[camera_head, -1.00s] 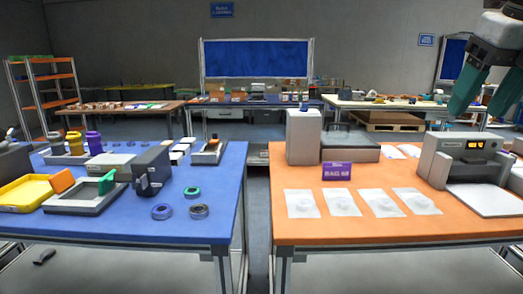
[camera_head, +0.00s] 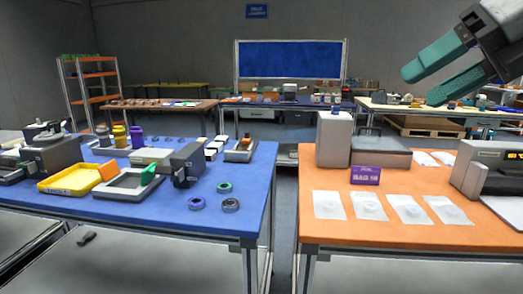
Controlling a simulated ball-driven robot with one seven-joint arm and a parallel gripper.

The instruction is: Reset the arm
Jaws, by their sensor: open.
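My gripper (camera_head: 418,87) shows at the upper right with two teal fingers spread apart. It is open, with nothing between the fingers. It points left and slightly down, in the air above the far right side of the orange table (camera_head: 400,233). It touches nothing in view. The rest of my arm is cut off by the right picture edge.
The orange table holds a grey-white box machine (camera_head: 334,140), a purple sign (camera_head: 365,175), several clear packets and a printer-like device (camera_head: 490,172). The blue table (camera_head: 240,190) at left holds a yellow tray (camera_head: 75,180), tape rings and devices. A gap separates the tables.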

